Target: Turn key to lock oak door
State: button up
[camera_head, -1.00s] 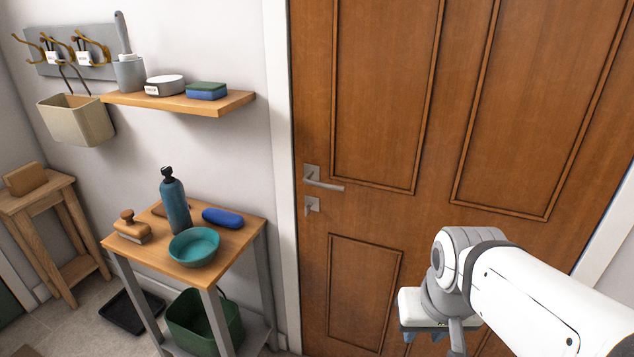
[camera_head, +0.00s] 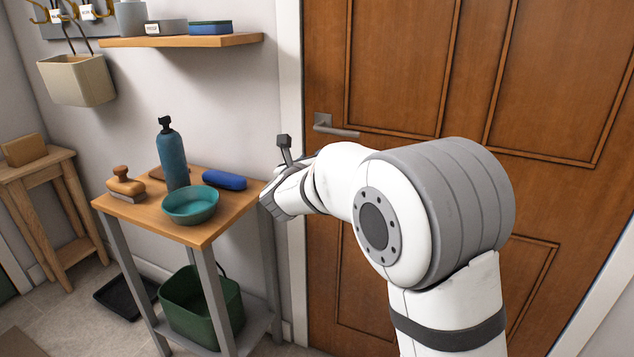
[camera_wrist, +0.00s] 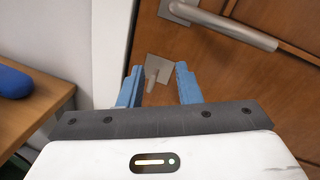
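The oak door (camera_head: 400,70) stands closed at the right in the head view, with its lever handle (camera_head: 335,126). In the wrist view the handle (camera_wrist: 222,24) is at the upper right. Below it is a square lock plate (camera_wrist: 161,66) with the key (camera_wrist: 152,78) standing out of it. My gripper (camera_wrist: 158,86) is open, with its two blue fingers on either side of the key in the picture. I cannot tell how deep the key lies between them. In the head view my arm hides the lock, the key and the fingers.
A small wooden table (camera_head: 222,222) stands left of the door, close to my wrist. It holds a teal bowl (camera_head: 190,206), a blue bottle (camera_head: 172,160), a brush (camera_head: 125,184) and a blue case (camera_head: 223,180). A shelf (camera_head: 180,41) is on the wall above.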

notch_tip(320, 180, down, 4)
jog(key=a+f+m+h+b, duration=0.1)
jog(key=a+m+h+b, duration=0.15)
jog(key=m, duration=0.35)
jog(key=shift+h, duration=0.65)
jog(key=x, duration=0.5)
jog(key=p+x, duration=0.1)
jog(key=x, duration=0.2)
jog(key=shift+d+r, duration=0.25)
jog(key=shift+d, duration=0.2)
